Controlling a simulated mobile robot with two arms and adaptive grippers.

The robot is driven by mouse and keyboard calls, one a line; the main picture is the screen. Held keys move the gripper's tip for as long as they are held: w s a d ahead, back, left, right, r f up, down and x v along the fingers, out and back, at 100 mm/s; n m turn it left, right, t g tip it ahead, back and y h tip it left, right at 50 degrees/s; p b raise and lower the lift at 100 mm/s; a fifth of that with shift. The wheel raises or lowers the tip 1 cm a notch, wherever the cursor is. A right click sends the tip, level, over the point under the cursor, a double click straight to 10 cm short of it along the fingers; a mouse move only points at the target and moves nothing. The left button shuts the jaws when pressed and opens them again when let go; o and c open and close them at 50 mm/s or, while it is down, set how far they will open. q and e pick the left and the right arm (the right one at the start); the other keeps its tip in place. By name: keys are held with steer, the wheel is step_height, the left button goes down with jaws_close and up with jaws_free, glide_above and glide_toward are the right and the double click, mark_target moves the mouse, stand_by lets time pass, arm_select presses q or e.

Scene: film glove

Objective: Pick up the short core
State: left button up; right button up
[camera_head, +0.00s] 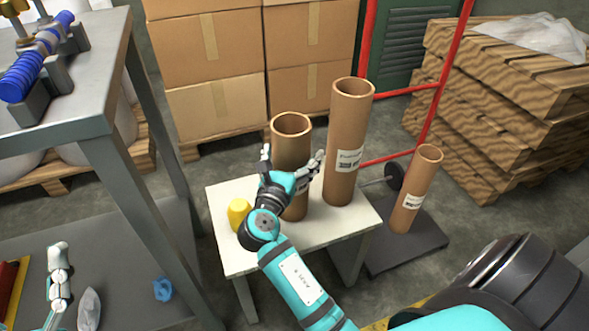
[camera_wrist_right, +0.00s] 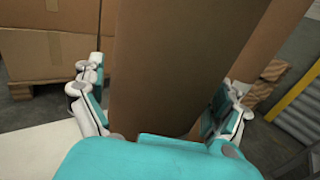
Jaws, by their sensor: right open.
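The short core (camera_head: 290,147) is a brown cardboard tube standing upright on a small white table (camera_head: 235,260). A taller core (camera_head: 345,130) with a white label stands upright just right of it. My right gripper (camera_head: 292,163) is open, with a finger on each side of the short core. The wrist view shows the core's wall (camera_wrist_right: 165,70) between the spread fingers (camera_wrist_right: 160,92); I cannot tell whether they touch it. Part of my left gripper (camera_head: 62,270) shows at the lower left, over the grey shelf.
A yellow object (camera_head: 238,213) sits on the table's left side. A thinner core (camera_head: 416,190) leans on a red hand truck (camera_head: 433,100) at right. A grey metal bench (camera_head: 95,85) stands left. Stacked boxes (camera_head: 215,105) and wooden pallets (camera_head: 500,110) stand behind.

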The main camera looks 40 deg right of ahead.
steer(key=shift+a, duration=0.1)
steer(key=c, duration=1.4)
steer(key=shift+c, duration=0.6)
steer(key=shift+r, duration=0.15)
